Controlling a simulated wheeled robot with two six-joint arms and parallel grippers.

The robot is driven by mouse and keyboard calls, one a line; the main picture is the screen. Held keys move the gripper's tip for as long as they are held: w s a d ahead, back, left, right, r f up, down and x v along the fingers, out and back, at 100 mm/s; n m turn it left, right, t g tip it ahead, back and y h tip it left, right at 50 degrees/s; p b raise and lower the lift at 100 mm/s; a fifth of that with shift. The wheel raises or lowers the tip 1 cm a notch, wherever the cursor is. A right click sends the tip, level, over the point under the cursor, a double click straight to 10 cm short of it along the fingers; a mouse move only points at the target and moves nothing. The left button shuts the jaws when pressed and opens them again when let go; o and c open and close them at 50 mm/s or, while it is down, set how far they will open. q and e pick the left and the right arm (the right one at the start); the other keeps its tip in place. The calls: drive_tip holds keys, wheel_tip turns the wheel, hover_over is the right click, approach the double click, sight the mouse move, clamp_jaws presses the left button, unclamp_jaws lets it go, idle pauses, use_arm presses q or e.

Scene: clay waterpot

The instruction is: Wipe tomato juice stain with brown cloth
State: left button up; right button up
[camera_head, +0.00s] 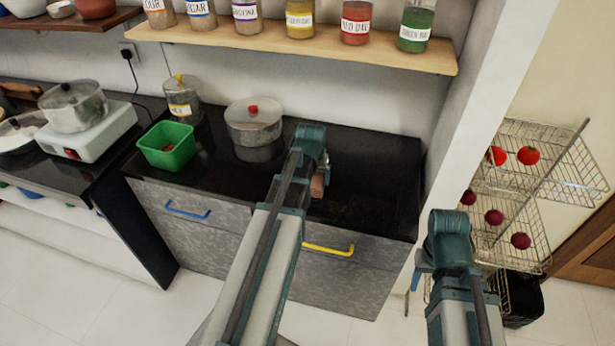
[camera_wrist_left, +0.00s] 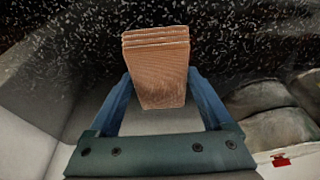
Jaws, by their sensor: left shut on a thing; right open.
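The brown cloth (camera_head: 318,186) is a folded stack, held over the black countertop (camera_head: 375,180) near its front edge. In the left wrist view the cloth (camera_wrist_left: 157,70) sits between both blue fingers, with its layers showing at the far end. My left gripper (camera_head: 313,168) is shut on it; its fingers (camera_wrist_left: 158,85) show in the wrist view. I cannot tell whether the cloth touches the counter. My right gripper (camera_head: 445,265) is open and empty, in front of the counter's right end. I see no tomato juice stain; the left arm hides part of the counter.
A lidded pot (camera_head: 254,122) stands left of my left gripper, with a green basket (camera_head: 167,146) and a labelled jar (camera_head: 182,100) further left. A shelf of jars (camera_head: 300,43) hangs above. A wire rack (camera_head: 540,165) stands at right. The counter's right part looks clear.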

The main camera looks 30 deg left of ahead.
use_arm(q)
drive_tip(key=shift+w+d, duration=0.1)
drive_tip(key=shift+d, duration=0.35)
wheel_tip(320, 180, up, 6)
drive_tip(key=p, duration=0.6)
wheel_tip(320, 180, up, 3)
drive_tip(key=p, duration=0.3)
drive_tip(key=shift+r, duration=0.1)
idle(0.5)
